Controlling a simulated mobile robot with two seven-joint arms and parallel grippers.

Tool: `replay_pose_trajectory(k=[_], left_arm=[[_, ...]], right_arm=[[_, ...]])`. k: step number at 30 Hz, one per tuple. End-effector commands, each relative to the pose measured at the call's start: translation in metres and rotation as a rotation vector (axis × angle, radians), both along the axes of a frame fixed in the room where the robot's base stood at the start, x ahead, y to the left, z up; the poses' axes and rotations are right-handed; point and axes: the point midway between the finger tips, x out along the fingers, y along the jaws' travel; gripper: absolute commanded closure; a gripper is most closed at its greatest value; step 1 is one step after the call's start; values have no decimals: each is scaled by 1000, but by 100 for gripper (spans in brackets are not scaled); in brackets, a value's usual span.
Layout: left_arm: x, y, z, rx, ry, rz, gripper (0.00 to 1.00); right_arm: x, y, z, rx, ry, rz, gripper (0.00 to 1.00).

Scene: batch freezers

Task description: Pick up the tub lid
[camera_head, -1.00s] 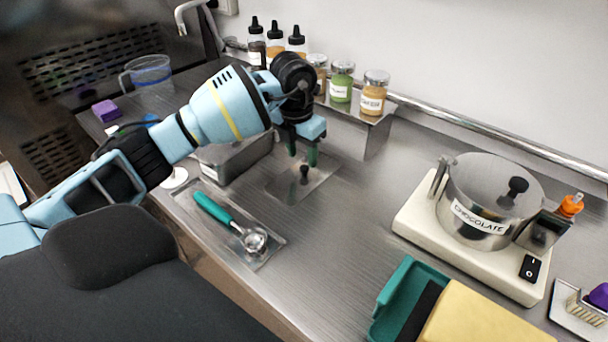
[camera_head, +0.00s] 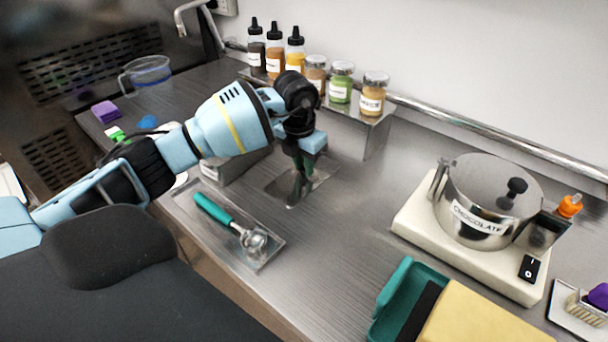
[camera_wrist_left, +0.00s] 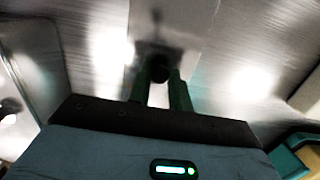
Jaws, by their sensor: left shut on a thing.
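The tub lid (camera_head: 279,187) is a flat metal plate with a dark knob. It lies on the steel counter next to a steel tub (camera_head: 230,168), which my left arm partly hides. My left gripper (camera_head: 298,190) points down over the lid, its green fingers shut on the knob and mostly hiding it. In the left wrist view the knob (camera_wrist_left: 159,68) sits between the fingertips (camera_wrist_left: 160,80), with the lid (camera_wrist_left: 190,22) beyond. I see no clear gap under the lid. My right gripper is not in view.
A scoop with a green handle (camera_head: 214,208) rests on a tray in front. Jars (camera_head: 341,82) and bottles stand on a raised shelf behind. A chocolate pot (camera_head: 488,200) on a white warmer stands right. The counter between is clear.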

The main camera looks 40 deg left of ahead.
Motion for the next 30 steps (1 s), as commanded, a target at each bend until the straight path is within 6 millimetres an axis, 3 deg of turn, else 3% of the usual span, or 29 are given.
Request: replay_pose_trajectory(k=[8, 17, 30], left_arm=[[1, 0, 5, 0, -2, 0, 100], [0, 0, 38, 0, -3, 1, 100], [-84, -7, 42, 2, 1, -3, 100]], right_arm=[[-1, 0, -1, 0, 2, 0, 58], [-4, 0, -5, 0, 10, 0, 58], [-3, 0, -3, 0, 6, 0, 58]])
